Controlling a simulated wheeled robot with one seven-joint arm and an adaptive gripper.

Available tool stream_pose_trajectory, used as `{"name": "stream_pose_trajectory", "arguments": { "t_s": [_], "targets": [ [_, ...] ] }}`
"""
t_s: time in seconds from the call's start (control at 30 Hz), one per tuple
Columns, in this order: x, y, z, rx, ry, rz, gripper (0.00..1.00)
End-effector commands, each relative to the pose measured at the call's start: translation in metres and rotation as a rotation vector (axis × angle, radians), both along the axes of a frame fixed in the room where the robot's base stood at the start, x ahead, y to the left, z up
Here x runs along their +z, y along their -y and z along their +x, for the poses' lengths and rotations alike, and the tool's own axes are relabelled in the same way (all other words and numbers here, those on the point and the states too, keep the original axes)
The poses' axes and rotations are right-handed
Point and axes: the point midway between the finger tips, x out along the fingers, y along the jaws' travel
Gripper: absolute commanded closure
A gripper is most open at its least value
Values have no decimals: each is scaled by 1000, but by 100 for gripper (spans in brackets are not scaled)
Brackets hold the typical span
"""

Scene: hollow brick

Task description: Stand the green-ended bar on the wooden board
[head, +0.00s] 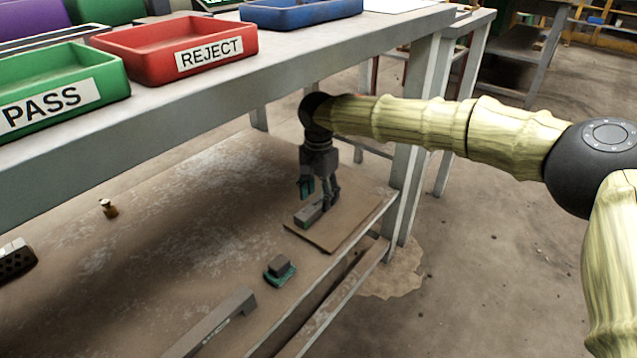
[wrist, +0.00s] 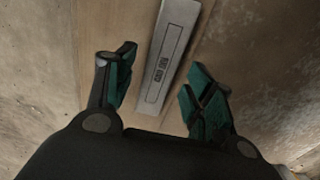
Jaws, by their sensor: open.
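A grey bar (head: 307,215) lies flat on the wooden board (head: 345,226), on the lower shelf under the bench. My gripper (head: 319,194) points down over the bar. In the wrist view my gripper (wrist: 161,72) is open, with a teal-padded finger on each side of the bar and gaps between them.
On the lower shelf are a grey block on a green base (head: 279,269), a long grey bar (head: 215,326), a small brass piece (head: 108,208) and a dark perforated object (head: 15,260). The bench top overhead carries a green PASS tray (head: 60,85) and a red REJECT tray (head: 175,48). A bench leg (head: 408,160) stands right of the board.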

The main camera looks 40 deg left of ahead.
Motion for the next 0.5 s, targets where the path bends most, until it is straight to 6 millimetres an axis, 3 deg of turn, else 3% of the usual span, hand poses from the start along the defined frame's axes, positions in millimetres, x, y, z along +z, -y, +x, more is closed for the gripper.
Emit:
{"name": "stream_pose_trajectory", "arguments": {
  "t_s": [0.03,0.3,0.5],
  "targets": [
    [12,0,1,0,3,0,47],
    [51,0,1,-1,3,-1,47],
    [59,0,0,-1,0,-1,47]
  ]
}}
